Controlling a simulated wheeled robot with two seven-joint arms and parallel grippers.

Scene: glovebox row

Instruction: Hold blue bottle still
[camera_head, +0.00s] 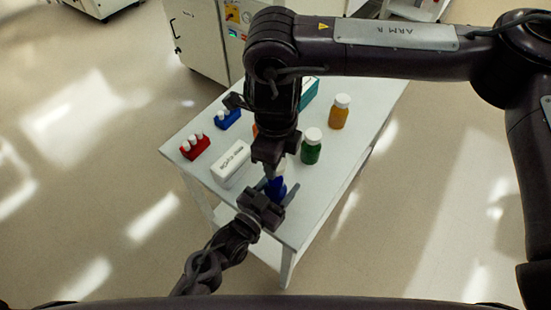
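The blue bottle (277,188) stands near the front edge of the white table, partly hidden by both my grippers. My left gripper (279,186) reaches in from the lower left, with its fingers spread on either side of the bottle. A gap seems to show between the right finger and the bottle. My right gripper (270,172) points down from above, right at the top of the blue bottle. It covers most of the bottle's pale cap, and its fingertips are too dark and small to tell their opening.
On the table (333,178) stand a green bottle (311,152), an orange bottle (339,117), a white labelled box (231,164), a red rack (195,149) and a blue rack (228,121) with white-capped vials. A teal box (309,92) is partly hidden behind my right arm. The table's right front is clear.

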